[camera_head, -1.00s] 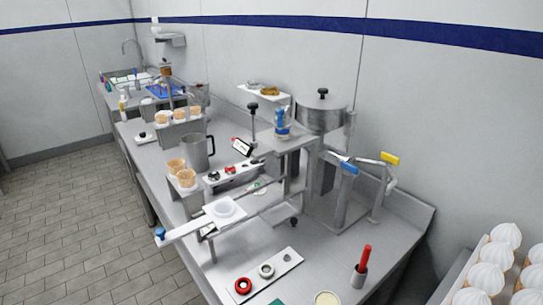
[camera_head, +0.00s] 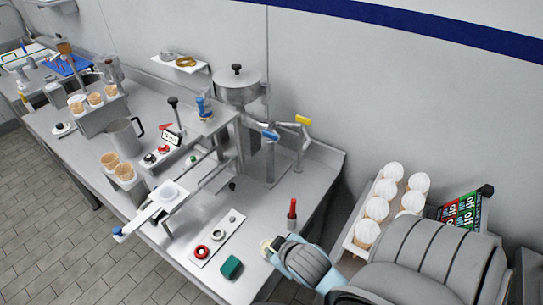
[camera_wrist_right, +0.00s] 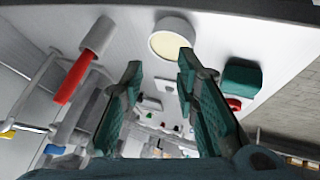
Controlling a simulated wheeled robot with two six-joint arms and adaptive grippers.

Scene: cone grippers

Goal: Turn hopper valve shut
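The steel hopper (camera_head: 237,90) with a black-knobbed lid stands at the back of the counter. To its right are a blue-handled lever (camera_head: 270,136) and a yellow-handled lever (camera_head: 303,120) on metal pipework. I cannot tell which of them is the hopper valve. My right gripper (camera_head: 278,246) is low at the counter's front right, well in front of the levers. In the right wrist view (camera_wrist_right: 159,62) its teal fingers are apart with nothing between them. The yellow handle also shows at the left edge there (camera_wrist_right: 8,134). My left gripper is not in view.
A red-handled tool in a metal cup (camera_head: 292,225) stands between my right gripper and the levers. A round cream-topped tub (camera_wrist_right: 172,40) and a green block (camera_head: 231,267) are close to the gripper. A tray of white swirled cones (camera_head: 352,243) is at the right.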

